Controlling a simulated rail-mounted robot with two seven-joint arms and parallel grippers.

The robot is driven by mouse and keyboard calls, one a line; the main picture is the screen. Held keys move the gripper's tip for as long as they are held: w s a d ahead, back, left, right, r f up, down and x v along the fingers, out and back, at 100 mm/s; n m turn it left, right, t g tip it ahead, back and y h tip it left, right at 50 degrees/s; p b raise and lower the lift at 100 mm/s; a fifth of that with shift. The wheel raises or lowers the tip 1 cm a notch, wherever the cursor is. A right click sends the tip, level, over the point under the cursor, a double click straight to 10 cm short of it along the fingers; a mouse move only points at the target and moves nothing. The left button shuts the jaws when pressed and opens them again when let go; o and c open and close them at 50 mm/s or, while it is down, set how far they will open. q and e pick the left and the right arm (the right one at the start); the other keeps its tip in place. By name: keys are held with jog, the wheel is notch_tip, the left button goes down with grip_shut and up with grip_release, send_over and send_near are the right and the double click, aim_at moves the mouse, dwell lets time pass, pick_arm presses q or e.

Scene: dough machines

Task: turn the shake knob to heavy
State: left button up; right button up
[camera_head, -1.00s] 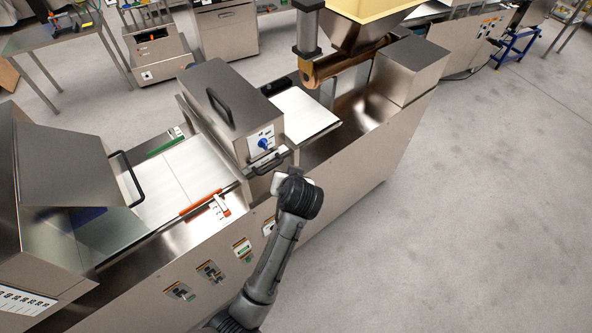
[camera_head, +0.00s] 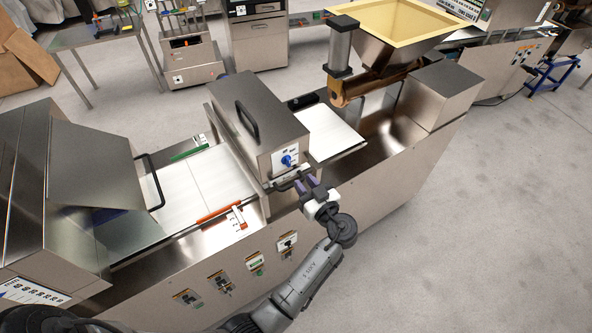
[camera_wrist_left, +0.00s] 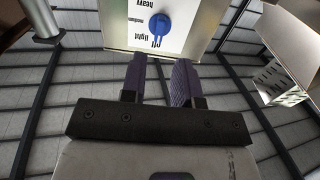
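The blue shake knob (camera_head: 288,160) sits on a white panel on the front face of a steel box-shaped unit (camera_head: 262,115) over the conveyor. The left wrist view shows the knob (camera_wrist_left: 159,27) close up, with "off", "light" and "heavy" printed upside down beside it. The knob's narrow end seems to point toward "off". My left gripper (camera_head: 307,184) is just below and in front of the knob, apart from it. In the left wrist view its two purple fingers (camera_wrist_left: 160,80) are spread with nothing between them. My right gripper is not in view.
A black bar handle (camera_head: 290,179) runs below the knob, close to my left gripper. An orange-edged guide (camera_head: 220,213) lies left on the conveyor's front edge. A yellow-lined hopper (camera_head: 400,28) stands behind right. The floor at right is clear.

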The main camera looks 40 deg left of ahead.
aim_at(290, 164)
pick_arm(q)
jog(key=shift+r+p+x, duration=0.2)
jog(key=shift+p+x, duration=0.5)
jog(key=shift+x, duration=1.05)
jog(key=shift+p+x, duration=0.9)
jog(key=shift+x, duration=0.75)
jog(key=shift+a+f, duration=0.1)
jog(key=shift+a, duration=0.05)
jog(key=shift+f+b, duration=0.1)
jog(key=shift+b, duration=0.25)
jog(key=shift+w+a+b, duration=0.1)
jog(key=shift+a+b, duration=0.05)
jog(key=shift+b, duration=0.2)
